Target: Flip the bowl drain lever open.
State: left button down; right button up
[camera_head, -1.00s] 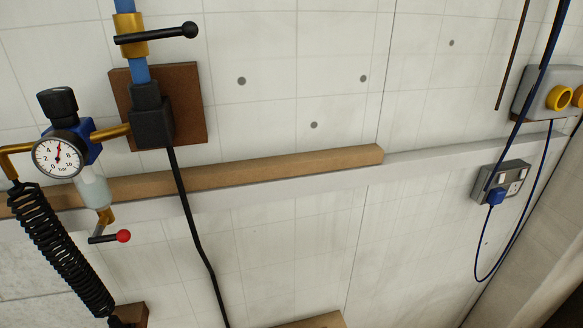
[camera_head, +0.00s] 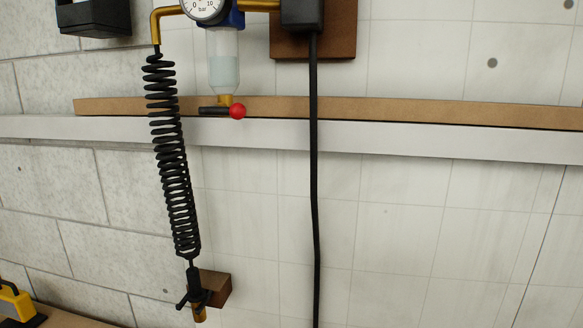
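The bowl drain lever (camera_head: 217,111) is a short dark bar with a red ball (camera_head: 238,111) at its right end. It lies about level under a brass fitting (camera_head: 225,99) at the bottom of the clear filter bowl (camera_head: 224,72). The bowl holds pale liquid and hangs below the blue regulator body (camera_head: 235,17). The pressure gauge (camera_head: 205,8) is cut off by the top edge. Neither of my grippers is in view.
A black coiled hose (camera_head: 172,160) hangs left of the bowl, ending near a wooden block (camera_head: 214,288). A black cable (camera_head: 314,180) runs down to the right. A wooden rail (camera_head: 420,109) and white ledge (camera_head: 420,140) cross behind the lever.

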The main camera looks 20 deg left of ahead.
aim_at(225, 110)
jog(key=u, duration=1.1)
jog(key=i+u, duration=0.25)
jog(key=u, duration=0.2)
